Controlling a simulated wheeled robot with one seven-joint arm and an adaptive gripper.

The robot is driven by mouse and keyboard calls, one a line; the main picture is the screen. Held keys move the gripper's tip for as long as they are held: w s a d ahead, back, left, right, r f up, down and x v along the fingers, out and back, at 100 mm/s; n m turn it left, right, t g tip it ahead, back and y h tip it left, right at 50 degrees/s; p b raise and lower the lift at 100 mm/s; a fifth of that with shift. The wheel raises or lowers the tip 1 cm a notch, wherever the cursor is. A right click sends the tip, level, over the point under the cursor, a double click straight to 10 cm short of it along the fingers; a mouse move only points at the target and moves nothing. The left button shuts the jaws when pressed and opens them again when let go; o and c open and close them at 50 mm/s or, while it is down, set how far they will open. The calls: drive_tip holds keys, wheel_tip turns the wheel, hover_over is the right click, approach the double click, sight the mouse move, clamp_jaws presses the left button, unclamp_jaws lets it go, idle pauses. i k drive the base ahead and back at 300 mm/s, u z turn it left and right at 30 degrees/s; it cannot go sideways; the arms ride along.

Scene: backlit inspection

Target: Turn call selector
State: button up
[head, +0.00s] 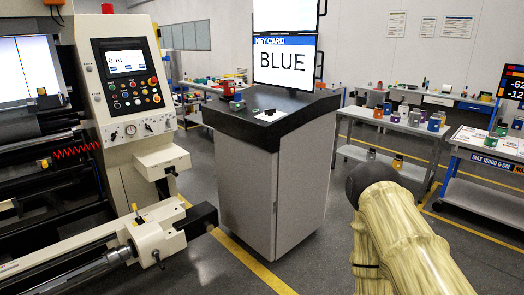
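No part is clearly marked as the call selector. A dark-topped grey podium (268,175) stands in the middle, with small objects (267,114) on its top, too small to make out. A white card reading "KEY CARD BLUE" (285,62) stands above it. A machine control panel (128,75) at the left has a screen, several buttons and a red knob (153,81). Small dials (130,130) sit below it. A pale, ribbed arm link, probably mine, with a dark rounded end fills the lower right. My gripper is not in view.
The cream machine (140,185) fills the left side, its bed reaching into the foreground. Tables with coloured small items (400,120) stand behind and right of the podium. A blue-edged workbench (490,150) is at the far right. Grey floor with yellow lines (250,262) is open around the podium.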

sight(270, 112)
drive_tip(key=z, duration=0.05)
drive_tip(key=i, duration=0.65)
drive_tip(key=z, duration=1.65)
drive_tip(key=i, duration=1.1)
drive_tip(key=u, duration=2.75)
